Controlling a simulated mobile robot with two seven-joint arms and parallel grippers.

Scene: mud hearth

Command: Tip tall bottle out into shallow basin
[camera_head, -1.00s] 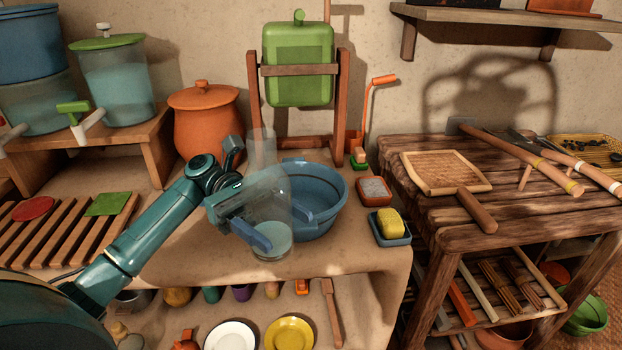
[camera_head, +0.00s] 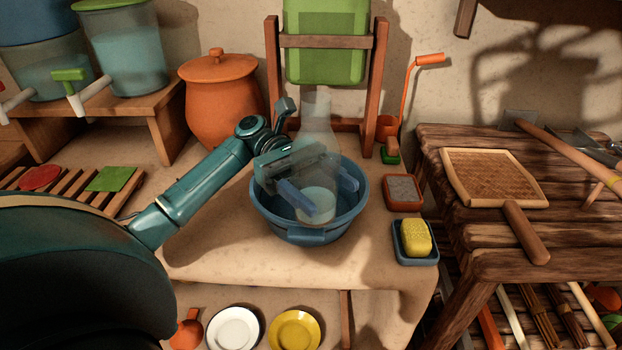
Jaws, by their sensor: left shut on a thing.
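The tall bottle (camera_head: 317,130) is clear, with a narrower neck and a pale layer near its bottom. It stands about upright. My left gripper (camera_head: 318,197) is shut on the bottle's lower body, one blue finger on each side. The shallow basin (camera_head: 310,236) is round and blue and sits on the clay ledge. In this view the bottle and gripper overlap the inside of the basin; the exact height of the bottle above the basin floor is hard to tell. The gripper and bottle hide part of the basin's inside. My right gripper does not show.
Behind the basin stands a wooden frame (camera_head: 378,85) with a green container (camera_head: 325,60). An orange lidded pot (camera_head: 222,105) is at the back left. A grey-filled tray (camera_head: 404,192) and a yellow sponge (camera_head: 416,237) in a blue dish lie right of the basin. Ledge left of the basin is clear.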

